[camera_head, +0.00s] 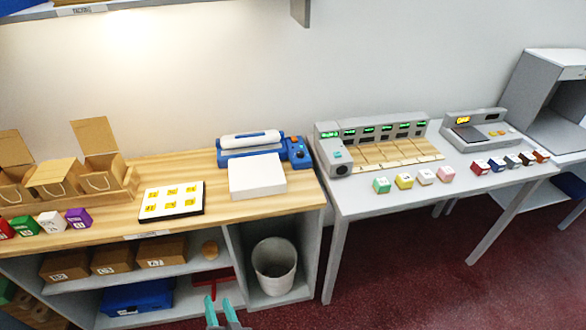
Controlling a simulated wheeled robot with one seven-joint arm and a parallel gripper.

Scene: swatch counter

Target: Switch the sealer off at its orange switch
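The blue sealer (226,155) stands at the back right of the wooden counter, with a white bar along its top. A blue control box (299,155) is at its right end. A small orange-red switch (294,140) shows on the box; its position is too small to tell. A white block (257,179) lies in front of the sealer. My gripper (221,308) is at the bottom edge of the picture, in front of the counter and well apart from the sealer. Its two teal fingers are parted with nothing visible between them.
On the wooden counter (215,209) are a white board with yellow patches (172,201), open cardboard boxes (85,180) and several coloured cubes. A grey table (350,205) to the right bears grey devices and more cubes. A white bin (275,285) stands under the counter.

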